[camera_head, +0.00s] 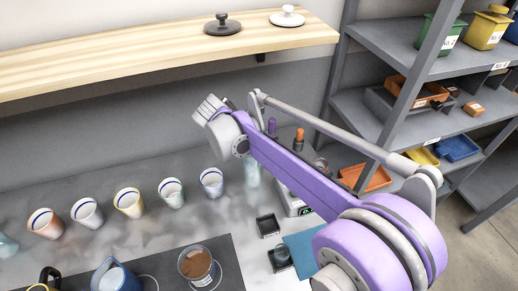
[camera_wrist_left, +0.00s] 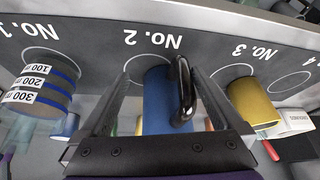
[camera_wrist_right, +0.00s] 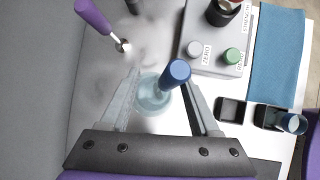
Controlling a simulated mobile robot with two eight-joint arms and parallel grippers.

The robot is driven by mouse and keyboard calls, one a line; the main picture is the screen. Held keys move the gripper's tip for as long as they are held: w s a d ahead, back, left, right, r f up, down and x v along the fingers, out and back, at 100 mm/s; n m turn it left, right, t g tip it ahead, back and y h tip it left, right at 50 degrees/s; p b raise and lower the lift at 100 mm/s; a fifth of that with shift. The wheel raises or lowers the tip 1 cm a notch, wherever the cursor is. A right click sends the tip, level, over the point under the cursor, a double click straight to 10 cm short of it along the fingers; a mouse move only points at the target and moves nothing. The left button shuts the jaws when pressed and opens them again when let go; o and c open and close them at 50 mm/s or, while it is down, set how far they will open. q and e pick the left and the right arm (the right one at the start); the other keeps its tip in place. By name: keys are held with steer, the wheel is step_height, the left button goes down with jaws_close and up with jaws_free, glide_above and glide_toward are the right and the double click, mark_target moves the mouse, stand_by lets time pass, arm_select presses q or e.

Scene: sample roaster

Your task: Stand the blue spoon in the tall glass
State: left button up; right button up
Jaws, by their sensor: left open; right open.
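The blue spoon (camera_wrist_right: 177,74) shows in the right wrist view, its blue handle end pointing up at the camera. It appears to stand tilted in the clear tall glass (camera_wrist_right: 148,98); its lower end is hard to make out. My right gripper (camera_wrist_right: 160,80) is open, with its fingers on either side of the glass and spoon. In the head view the glass (camera_head: 252,174) is a faint shape beside my purple right arm, and the spoon is not clear. My left gripper (camera_wrist_left: 160,76) is open in front of a blue cylinder (camera_wrist_left: 162,105) with a black handle, at No. 2.
A row of several cups (camera_head: 128,203) stands left of the glass. A cup of brown grounds (camera_head: 197,266) is in front. A blue cloth (camera_wrist_right: 276,55) lies right of the scale.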

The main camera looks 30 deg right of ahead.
arm_select(q)
steer(key=shift+w+r+p, duration=0.1)
steer(key=shift+r+p, duration=0.25)
arm_select(e)
steer(key=v, duration=1)
steer(key=shift+a+r, duration=0.2)
steer(key=shift+r, duration=0.1)
